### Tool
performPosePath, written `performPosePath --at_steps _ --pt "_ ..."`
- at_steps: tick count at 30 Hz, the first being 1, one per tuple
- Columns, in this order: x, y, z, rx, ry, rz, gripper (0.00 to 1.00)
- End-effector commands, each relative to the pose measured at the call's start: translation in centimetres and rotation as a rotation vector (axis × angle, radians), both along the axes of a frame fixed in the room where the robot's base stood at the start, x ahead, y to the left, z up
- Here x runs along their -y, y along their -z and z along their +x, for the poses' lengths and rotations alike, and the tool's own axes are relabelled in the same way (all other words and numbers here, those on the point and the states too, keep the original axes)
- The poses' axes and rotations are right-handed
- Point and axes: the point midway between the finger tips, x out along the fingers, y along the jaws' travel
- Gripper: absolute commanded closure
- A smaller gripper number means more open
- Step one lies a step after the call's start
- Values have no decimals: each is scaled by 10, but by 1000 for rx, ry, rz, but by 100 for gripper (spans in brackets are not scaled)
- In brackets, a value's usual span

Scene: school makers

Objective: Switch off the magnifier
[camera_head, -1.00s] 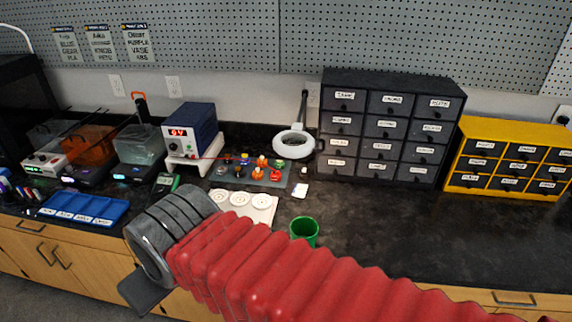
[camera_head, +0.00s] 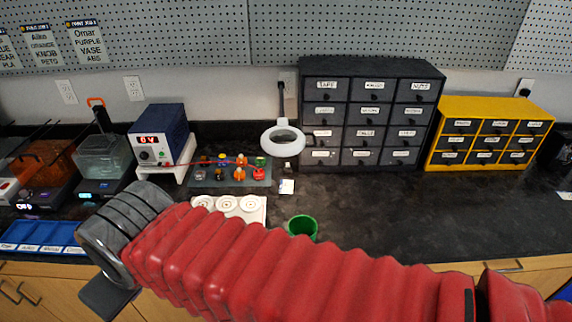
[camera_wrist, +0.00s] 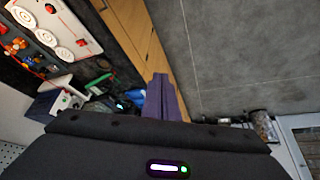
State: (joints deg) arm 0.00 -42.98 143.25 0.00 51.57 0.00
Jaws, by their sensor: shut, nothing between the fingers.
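The magnifier (camera_head: 283,139) is a white ring head on a dark stem. It stands at the back of the black counter, against the wall and left of the dark drawer cabinet. I cannot make out its switch or whether its light is on. In the head view my red arm crosses the foreground, and its end is at the lower left, well apart from the magnifier. In the wrist view my gripper (camera_wrist: 161,84) shows as purplish fingers held together, empty, over the floor beside the wooden cabinet fronts. The magnifier cannot be made out there.
A dark drawer cabinet (camera_head: 369,115) and a yellow one (camera_head: 480,99) stand right of the magnifier. A blue power supply (camera_head: 160,137), a grey tray (camera_head: 222,181) of small coloured parts, a white board (camera_head: 258,212) and a green cup (camera_head: 302,227) are left or in front.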

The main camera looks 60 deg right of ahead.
Motion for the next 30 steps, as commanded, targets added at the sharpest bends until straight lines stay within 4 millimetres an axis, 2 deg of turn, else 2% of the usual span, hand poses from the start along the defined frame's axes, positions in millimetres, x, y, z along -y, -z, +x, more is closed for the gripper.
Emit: performPosePath --at_steps 5,9,14,20,30 --pt "4 -2 3 -2 14 -4 100" --pt "19 -5 15 -13 65 -23 100" --pt "58 -12 38 -33 171 -64 100" --pt "115 -19 71 -55 328 -124 100" --pt "225 -19 115 -84 577 -226 100"
